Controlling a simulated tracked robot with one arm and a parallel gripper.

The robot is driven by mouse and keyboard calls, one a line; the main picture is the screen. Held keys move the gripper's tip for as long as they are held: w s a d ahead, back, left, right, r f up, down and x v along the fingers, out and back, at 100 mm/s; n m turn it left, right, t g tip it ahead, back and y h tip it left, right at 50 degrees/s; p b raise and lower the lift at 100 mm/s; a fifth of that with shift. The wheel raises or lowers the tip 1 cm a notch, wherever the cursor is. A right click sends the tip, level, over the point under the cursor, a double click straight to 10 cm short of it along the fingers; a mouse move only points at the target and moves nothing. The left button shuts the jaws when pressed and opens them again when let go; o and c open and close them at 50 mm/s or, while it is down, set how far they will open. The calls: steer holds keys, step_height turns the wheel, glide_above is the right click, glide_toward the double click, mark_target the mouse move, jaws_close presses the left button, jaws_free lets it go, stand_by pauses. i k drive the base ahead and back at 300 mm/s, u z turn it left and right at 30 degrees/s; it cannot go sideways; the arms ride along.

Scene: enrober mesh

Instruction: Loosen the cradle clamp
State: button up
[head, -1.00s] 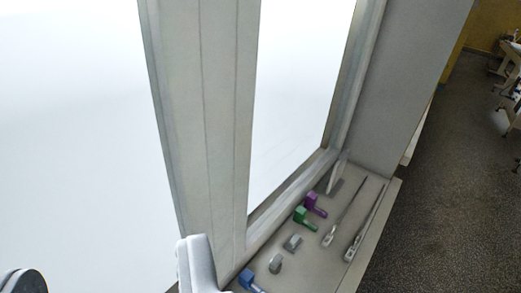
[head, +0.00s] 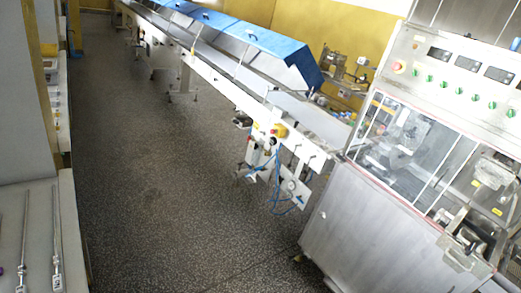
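I cannot make out the cradle clamp for certain in this view. A stainless steel machine (head: 345,225) stands at the right, tilted in the picture, with clear window panels and a control panel (head: 465,75) of green knobs and dark displays. Metal fittings (head: 460,245) sit on its front at the lower right, too small to tell apart. My gripper is not in view.
A long conveyor with blue covers (head: 250,45) runs from the machine to the far upper left. A sill (head: 70,215) with two long thin metal tools (head: 57,245) is at the lower left. Open speckled floor (head: 170,170) lies between. Blue hoses (head: 285,190) hang under the conveyor end.

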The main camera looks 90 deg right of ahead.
mark_target(468, 250)
steer(key=z, duration=3.3)
steer(key=i, duration=0.35)
steer(key=z, duration=1.65)
